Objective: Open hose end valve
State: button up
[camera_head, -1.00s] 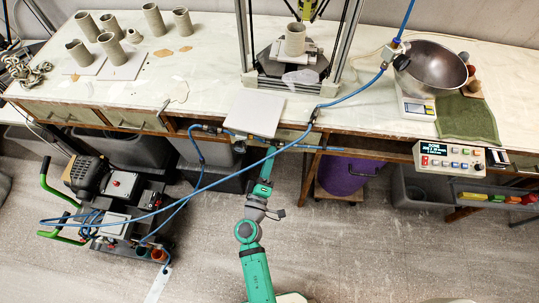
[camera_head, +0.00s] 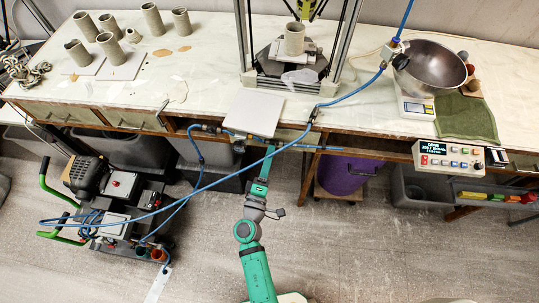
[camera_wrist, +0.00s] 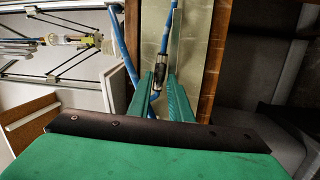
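In the wrist view, a small metal and black fitting (camera_wrist: 158,72) sits in line on a blue hose, in front of a pale drawer face. It may be the hose end valve; I cannot make out a handle on it. My gripper (camera_wrist: 160,86) has its two green fingers apart, one on each side of the hose and fitting, with gaps showing. Whether a finger touches the fitting is unclear. In the head view, my gripper (camera_head: 269,149) is at the bench front below the white board, and the fitting is too small to tell apart there.
The white board (camera_head: 253,113) overhangs the bench edge just above my gripper. Blue hoses (camera_head: 225,172) cross the space to the left, to a machine (camera_head: 118,190) on the floor. A purple bin (camera_head: 345,175) and a control box (camera_head: 449,158) are at the right.

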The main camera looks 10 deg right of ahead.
jog(key=shift+o, duration=0.2)
jog(key=shift+a, duration=0.25)
jog(key=v, duration=1)
jog(key=shift+s+a, duration=0.2)
jog(key=shift+s, duration=0.1)
